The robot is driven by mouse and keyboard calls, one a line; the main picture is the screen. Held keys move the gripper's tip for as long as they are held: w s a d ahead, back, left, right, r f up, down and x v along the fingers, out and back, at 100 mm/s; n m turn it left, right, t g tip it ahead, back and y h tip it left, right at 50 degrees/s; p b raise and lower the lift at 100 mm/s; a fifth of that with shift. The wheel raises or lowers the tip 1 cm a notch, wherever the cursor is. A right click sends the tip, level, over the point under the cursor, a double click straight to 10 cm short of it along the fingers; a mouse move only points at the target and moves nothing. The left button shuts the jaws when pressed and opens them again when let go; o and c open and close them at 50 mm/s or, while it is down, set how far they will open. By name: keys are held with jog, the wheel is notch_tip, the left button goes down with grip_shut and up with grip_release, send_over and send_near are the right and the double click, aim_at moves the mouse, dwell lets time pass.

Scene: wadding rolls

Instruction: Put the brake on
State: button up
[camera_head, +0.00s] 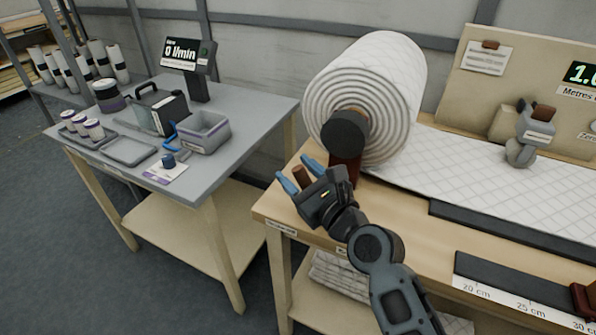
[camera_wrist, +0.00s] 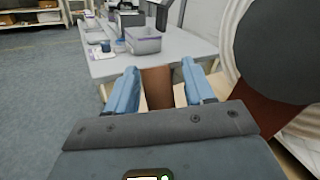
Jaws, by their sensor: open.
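A large white quilted wadding roll (camera_head: 375,85) sits on a wooden bench, with a dark round hub (camera_head: 344,133) at its near end on a brown support (camera_head: 345,170). A brown peg-like handle (camera_head: 301,176), perhaps the brake's, stands at the bench's left end. My gripper (camera_head: 295,169) is open with its blue fingers on either side of this handle. In the wrist view the brown handle (camera_wrist: 157,88) shows upright between the two fingers, with gaps at its sides. Its lower part is hidden behind my gripper.
Wadding (camera_head: 480,170) runs flat to the right along the bench, past a grey block-like device (camera_head: 533,133) and a dark ruler strip (camera_head: 520,290). A grey side table (camera_head: 240,110) at left holds trays, jars and a display (camera_head: 181,53). Floor shows between the tables.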

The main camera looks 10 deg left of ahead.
jog(key=shift+c, duration=0.2)
grip_shut()
dwell(0.3)
